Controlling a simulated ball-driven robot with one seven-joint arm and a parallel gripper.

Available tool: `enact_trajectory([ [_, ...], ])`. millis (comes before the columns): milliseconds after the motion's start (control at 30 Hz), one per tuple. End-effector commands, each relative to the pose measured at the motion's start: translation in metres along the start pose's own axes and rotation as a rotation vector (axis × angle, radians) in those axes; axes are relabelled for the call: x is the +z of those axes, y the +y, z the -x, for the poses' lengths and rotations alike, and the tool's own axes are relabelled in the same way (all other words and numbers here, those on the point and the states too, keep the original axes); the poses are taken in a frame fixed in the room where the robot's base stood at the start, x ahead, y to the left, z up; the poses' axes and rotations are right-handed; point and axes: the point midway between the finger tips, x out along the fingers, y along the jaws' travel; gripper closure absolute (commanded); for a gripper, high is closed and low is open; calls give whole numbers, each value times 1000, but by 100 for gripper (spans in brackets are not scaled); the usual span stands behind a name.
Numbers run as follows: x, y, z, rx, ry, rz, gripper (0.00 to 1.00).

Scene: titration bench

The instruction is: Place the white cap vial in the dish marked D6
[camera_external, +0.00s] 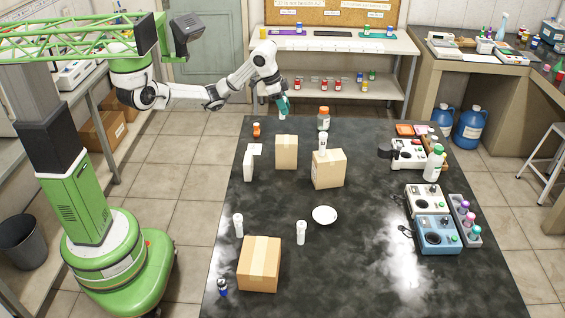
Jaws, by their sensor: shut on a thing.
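My gripper (282,103) is at the far left end of the dark table, above its back edge. Its teal fingers are shut on a small whitish thing (282,118), mostly hidden by the fingers; I cannot tell if it is the white cap vial. White bottle-like vials stand at the front left (238,226) and near the middle (301,233). Another white one (322,146) stands at the box on the right. A white dish (325,215) lies empty in the middle of the table, far in front of my gripper; no D6 mark is readable.
Cardboard boxes stand at the back (286,152), centre (328,170) and front left (259,264). An orange-capped bottle (323,118) and a small orange bottle (256,130) stand near the back. Instruments (428,200) line the right side.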

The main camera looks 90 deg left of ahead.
Motion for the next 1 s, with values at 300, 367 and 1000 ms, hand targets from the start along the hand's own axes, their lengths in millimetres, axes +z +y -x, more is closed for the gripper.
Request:
enact_trajectory([
  [300, -47, 138, -18, 52, -4, -124, 96],
  [367, -52, 167, -20, 60, -3, -148, 96],
  [1000, -46, 322, -37, 113, 1, -260, 96],
])
